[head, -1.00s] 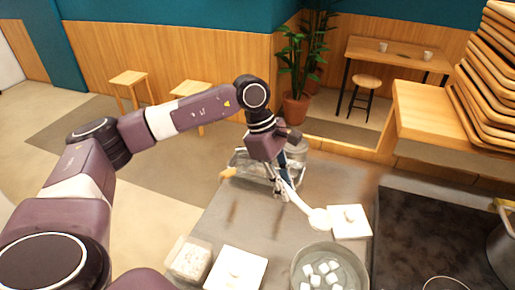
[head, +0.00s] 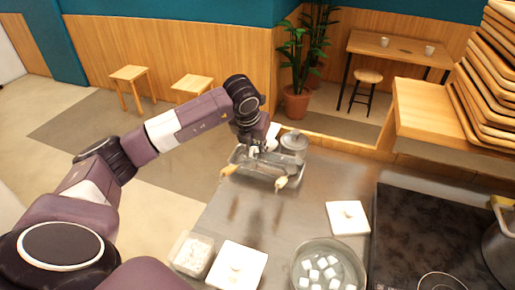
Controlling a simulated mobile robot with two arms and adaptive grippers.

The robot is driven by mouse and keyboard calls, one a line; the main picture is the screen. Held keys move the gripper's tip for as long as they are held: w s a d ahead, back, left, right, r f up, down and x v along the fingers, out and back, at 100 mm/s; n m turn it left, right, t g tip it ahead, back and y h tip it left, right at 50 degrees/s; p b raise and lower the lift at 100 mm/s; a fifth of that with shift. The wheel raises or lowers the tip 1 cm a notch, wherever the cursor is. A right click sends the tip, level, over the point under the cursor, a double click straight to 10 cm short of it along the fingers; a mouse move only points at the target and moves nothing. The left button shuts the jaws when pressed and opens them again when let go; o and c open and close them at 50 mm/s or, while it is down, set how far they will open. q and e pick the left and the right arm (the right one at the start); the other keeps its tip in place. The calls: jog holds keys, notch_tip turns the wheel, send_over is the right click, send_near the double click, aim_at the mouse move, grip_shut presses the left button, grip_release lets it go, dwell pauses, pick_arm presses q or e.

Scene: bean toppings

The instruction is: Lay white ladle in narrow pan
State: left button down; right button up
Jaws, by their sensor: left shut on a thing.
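The narrow pan (head: 243,156) is a grey metal tray at the back left of the counter, in the middle of the head view. My left gripper (head: 257,149) is over the pan, pointing down, and shut on the white ladle (head: 272,131). Most of the ladle is hidden by the gripper and wrist; a white part shows just right of the wrist. I cannot tell whether the ladle touches the pan. My right gripper is not in view.
Tan handle-like ends (head: 228,170) stick out at the pan's near side. A clear jar (head: 294,143) stands behind it. A round pot with white cubes (head: 326,245), white lidded containers (head: 348,217) and a dark cooktop (head: 430,230) lie nearer. The counter's middle is clear.

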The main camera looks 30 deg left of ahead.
pick_arm(q)
jog(key=shift+f+b, duration=0.35)
jog(key=shift+f, duration=0.45)
notch_tip(320, 180, down, 8)
jog(key=b, duration=0.5)
jog(key=c, duration=0.9)
grip_release()
jog(key=shift+c, duration=0.2)
jog(key=shift+s, duration=0.1)
